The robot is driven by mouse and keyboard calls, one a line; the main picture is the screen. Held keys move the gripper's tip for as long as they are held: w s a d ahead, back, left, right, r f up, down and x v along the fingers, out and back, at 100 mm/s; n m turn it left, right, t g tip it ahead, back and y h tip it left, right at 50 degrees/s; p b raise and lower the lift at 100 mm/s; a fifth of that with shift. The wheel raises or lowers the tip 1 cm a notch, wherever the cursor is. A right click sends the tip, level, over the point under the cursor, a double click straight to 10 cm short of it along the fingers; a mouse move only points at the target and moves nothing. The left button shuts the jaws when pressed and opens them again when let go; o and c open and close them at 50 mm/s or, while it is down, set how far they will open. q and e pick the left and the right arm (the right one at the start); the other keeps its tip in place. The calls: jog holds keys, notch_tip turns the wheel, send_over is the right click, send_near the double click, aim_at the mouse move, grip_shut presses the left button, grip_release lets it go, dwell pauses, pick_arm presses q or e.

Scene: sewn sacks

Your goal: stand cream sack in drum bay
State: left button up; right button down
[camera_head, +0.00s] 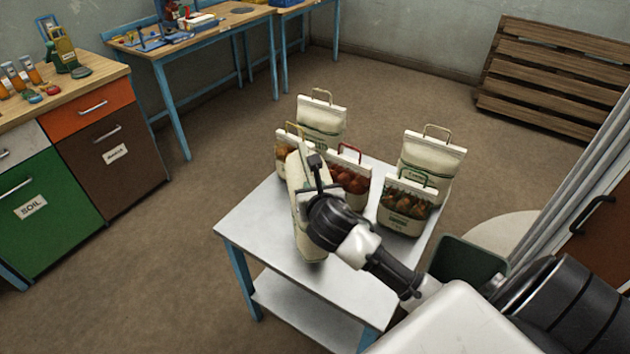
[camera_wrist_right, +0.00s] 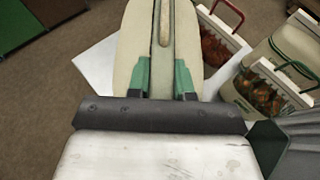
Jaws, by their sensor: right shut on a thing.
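My right gripper (camera_head: 316,186) is shut on a cream sack (camera_head: 299,222) over the left part of the white table (camera_head: 262,225). In the right wrist view the green-padded fingers (camera_wrist_right: 164,80) grip the upper middle of this sack (camera_wrist_right: 134,40). The sack looks narrow and edge-on; I cannot tell whether its bottom touches the table. Two other plain cream sacks stand at the back (camera_head: 321,122) and back right (camera_head: 430,165) of the table. My left gripper is out of view. I cannot pick out which spot is the drum bay.
Sacks with filled windows stand close by: a yellow-handled one (camera_head: 284,158), a red-handled one (camera_head: 352,184) and a green-handled one (camera_head: 404,212). A dark green bin (camera_head: 466,262) is right of the table. Cabinets (camera_head: 110,150) stand left; a wooden pallet (camera_head: 550,75) leans behind.

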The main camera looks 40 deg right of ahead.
jog(key=shift+w+f, duration=0.1)
jog(key=shift+f, duration=1.45)
jog(key=c, duration=1.4)
grip_release()
jog(key=shift+f, duration=0.4)
jog(key=o, duration=0.4)
jog(key=shift+s+r, duration=0.15)
jog(key=shift+s, duration=0.1)
jog(key=b+v, duration=0.1)
jog(key=v, duration=1.1)
